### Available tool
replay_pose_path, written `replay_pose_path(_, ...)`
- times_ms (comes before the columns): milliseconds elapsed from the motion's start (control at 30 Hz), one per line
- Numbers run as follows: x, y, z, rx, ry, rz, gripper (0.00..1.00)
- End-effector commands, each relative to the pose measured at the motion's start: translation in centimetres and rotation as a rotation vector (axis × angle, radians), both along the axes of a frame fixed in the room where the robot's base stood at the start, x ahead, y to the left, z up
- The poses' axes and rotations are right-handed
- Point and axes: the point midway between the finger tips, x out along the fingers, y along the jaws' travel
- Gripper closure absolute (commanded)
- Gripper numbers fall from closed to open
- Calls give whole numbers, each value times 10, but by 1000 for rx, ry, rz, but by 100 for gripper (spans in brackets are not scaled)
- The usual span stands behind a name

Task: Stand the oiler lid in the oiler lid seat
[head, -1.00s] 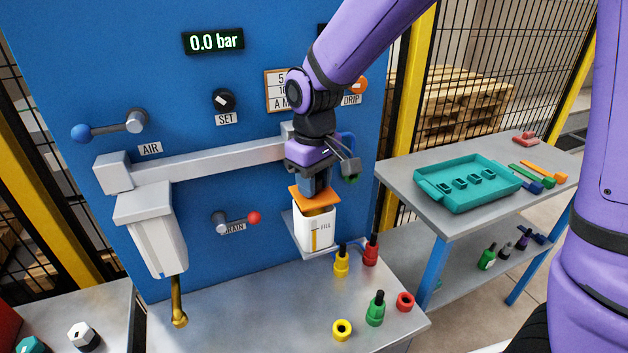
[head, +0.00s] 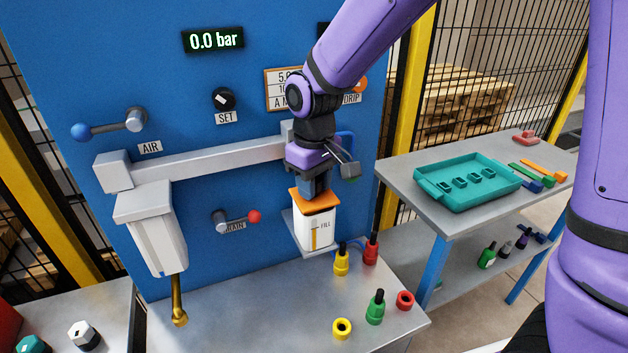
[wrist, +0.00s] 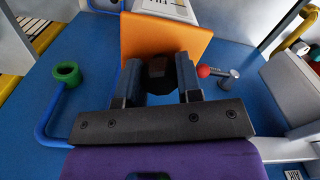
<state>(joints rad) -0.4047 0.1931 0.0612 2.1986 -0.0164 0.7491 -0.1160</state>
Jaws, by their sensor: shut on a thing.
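The oiler lid (head: 315,202) is a square orange cap lying over the top of the white oiler cup (head: 314,233) marked FILL. It shows in the wrist view as an orange plate (wrist: 165,36) with a dark knob (wrist: 158,70) facing my gripper. My gripper (head: 318,186) comes from above, its two fingers on either side of the knob, shut on the lid; they also show in the wrist view (wrist: 158,80). The lid covers the cup's top, so any seat there is hidden. I cannot tell whether the lid is fully down.
The cup stands at the blue panel (head: 190,60), below the grey pipe (head: 215,160). Yellow (head: 341,262), red (head: 371,250) and green (head: 375,309) fittings stand near it on the grey bench (head: 245,300). A side table holds a teal tray (head: 432,192). The bench's middle is clear.

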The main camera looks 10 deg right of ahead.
Motion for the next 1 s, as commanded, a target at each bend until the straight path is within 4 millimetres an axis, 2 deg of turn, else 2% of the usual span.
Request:
replay_pose_path(467, 0, 0, -13, -1, 1, 0, 91)
replay_pose_path(500, 0, 0, -12, -1, 1, 0, 60)
replay_pose_path(600, 0, 0, -12, 0, 0, 0, 37)
replay_pose_path(867, 0, 0, -12, -1, 1, 0, 37)
replay_pose_path(1000, 0, 0, -4, 1, -1, 0, 37)
